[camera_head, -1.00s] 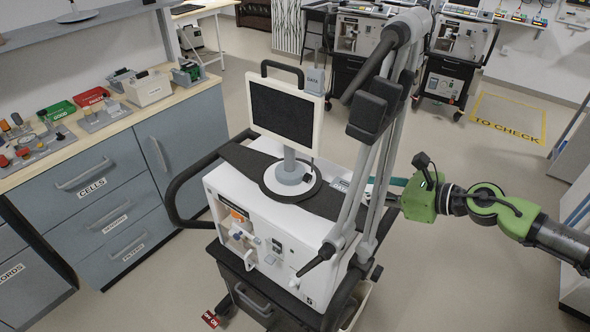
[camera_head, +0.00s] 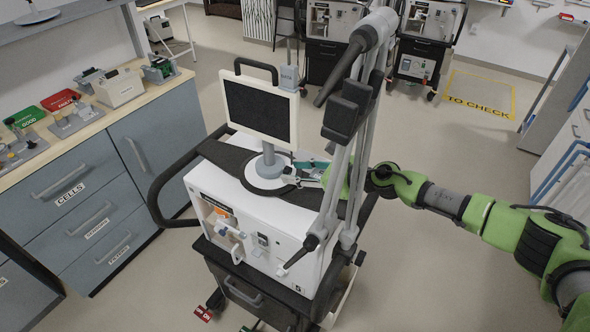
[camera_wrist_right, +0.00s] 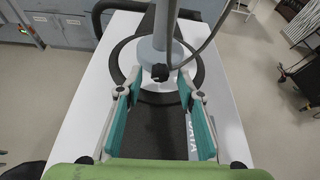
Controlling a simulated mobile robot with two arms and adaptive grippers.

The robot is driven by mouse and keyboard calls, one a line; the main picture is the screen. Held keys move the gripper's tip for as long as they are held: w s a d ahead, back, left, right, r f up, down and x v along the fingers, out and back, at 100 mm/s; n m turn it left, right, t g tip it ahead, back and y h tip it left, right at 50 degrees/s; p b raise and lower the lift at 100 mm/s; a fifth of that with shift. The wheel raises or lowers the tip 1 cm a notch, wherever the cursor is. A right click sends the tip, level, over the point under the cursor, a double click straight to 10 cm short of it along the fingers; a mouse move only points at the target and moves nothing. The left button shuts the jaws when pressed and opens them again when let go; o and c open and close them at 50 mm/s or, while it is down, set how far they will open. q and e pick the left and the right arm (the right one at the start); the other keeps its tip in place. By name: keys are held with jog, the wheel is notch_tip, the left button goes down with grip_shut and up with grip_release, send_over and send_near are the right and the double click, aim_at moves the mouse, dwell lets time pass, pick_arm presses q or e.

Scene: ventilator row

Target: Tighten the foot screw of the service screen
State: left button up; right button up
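The service screen (camera_head: 260,108) stands upright on a grey post with a round foot (camera_head: 268,168) on top of the white ventilator (camera_head: 250,215). In the right wrist view a small dark foot screw (camera_wrist_right: 160,72) sticks out at the base of the post (camera_wrist_right: 165,40). My right gripper (camera_head: 303,172) reaches in from the right, behind the grey poles, low over the ventilator top. In the right wrist view its teal-padded fingers (camera_wrist_right: 160,115) are spread apart with nothing between them, and the screw lies just beyond the fingertips. My left gripper is not in view.
Grey upright poles with a dark handle (camera_head: 345,105) stand close in front of my right arm. A black rail (camera_head: 160,190) curves round the ventilator's left side. A counter with trays (camera_head: 75,122) is at left. The floor at right is clear around the yellow marking (camera_head: 480,95).

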jog(key=shift+w+a+f, duration=0.15)
jog(key=shift+w+a, duration=0.05)
jog(key=shift+a, duration=0.05)
jog(key=c, duration=0.9)
grip_shut()
